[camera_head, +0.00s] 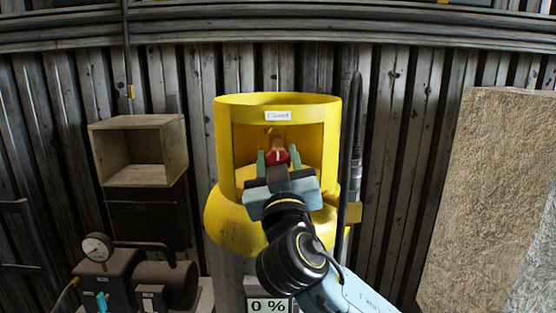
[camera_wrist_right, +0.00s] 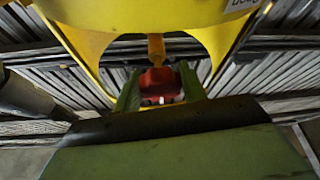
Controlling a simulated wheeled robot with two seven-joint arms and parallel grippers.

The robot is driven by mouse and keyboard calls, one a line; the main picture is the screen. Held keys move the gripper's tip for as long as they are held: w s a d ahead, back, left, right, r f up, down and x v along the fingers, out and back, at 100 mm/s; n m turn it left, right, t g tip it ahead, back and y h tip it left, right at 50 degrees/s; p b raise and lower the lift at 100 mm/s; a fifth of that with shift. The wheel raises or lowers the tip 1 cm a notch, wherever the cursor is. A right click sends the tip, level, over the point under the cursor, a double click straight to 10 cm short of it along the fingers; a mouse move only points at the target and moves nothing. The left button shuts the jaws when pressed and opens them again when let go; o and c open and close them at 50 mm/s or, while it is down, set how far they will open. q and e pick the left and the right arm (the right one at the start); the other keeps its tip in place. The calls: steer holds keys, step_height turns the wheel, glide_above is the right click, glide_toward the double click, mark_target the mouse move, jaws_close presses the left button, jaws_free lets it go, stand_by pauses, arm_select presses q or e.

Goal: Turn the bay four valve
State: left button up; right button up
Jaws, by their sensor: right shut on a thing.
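The valve has a red handle (camera_head: 277,155) on a tan stem and sits inside the cut-out of a yellow cylindrical housing (camera_head: 232,222). A label reading "Closed" (camera_head: 278,115) is on the housing's upper rim. My right gripper (camera_head: 278,157) reaches into the opening from the front, with one finger on each side of the red handle, shut on it. In the right wrist view the red handle (camera_wrist_right: 160,85) shows between the green fingers (camera_wrist_right: 158,90), with the stem above it. The far side of the valve is hidden. My left gripper is not in view.
A display reading "0 %" (camera_head: 269,306) is below the housing. A wooden open box (camera_head: 140,122) is on the left, above a pump with a gauge (camera_head: 97,247). A large tan board (camera_head: 490,200) stands at right. A dark hose (camera_head: 352,140) runs close beside the housing.

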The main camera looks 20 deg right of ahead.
steer(key=shift+r+n+y+p, duration=0.1)
steer(key=shift+n+y+p, duration=0.6)
steer(key=shift+n+p, duration=0.6)
steer(key=n+g+y+p, duration=0.1)
steer(key=n+p, duration=0.3)
steer(key=n+g+y+p, duration=0.1)
steer(key=n+y+p, duration=0.1)
steer(key=n+p, duration=0.2)
steer(key=n+y+p, duration=0.1)
steer(key=n+p, duration=0.3)
steer(key=p, duration=0.1)
steer(key=shift+r+n+g+y, duration=0.2)
steer(key=shift+n+g+y, duration=0.2)
steer(key=shift+n+g+p, duration=0.3)
steer(key=shift+n+p, duration=0.4)
steer(key=shift+n, duration=0.2)
steer(key=shift+f+n, duration=0.1)
steer(key=shift+n, duration=0.3)
steer(key=n+g, duration=0.1)
steer(key=n, duration=0.1)
steer(key=n+g, duration=0.1)
steer(key=n, duration=0.2)
steer(key=shift+f+n+g+h, duration=0.15)
steer(key=shift+n+g+h, duration=0.15)
steer(key=shift+h, duration=0.1)
steer(key=o, duration=1)
steer(key=shift+c, duration=0.2)
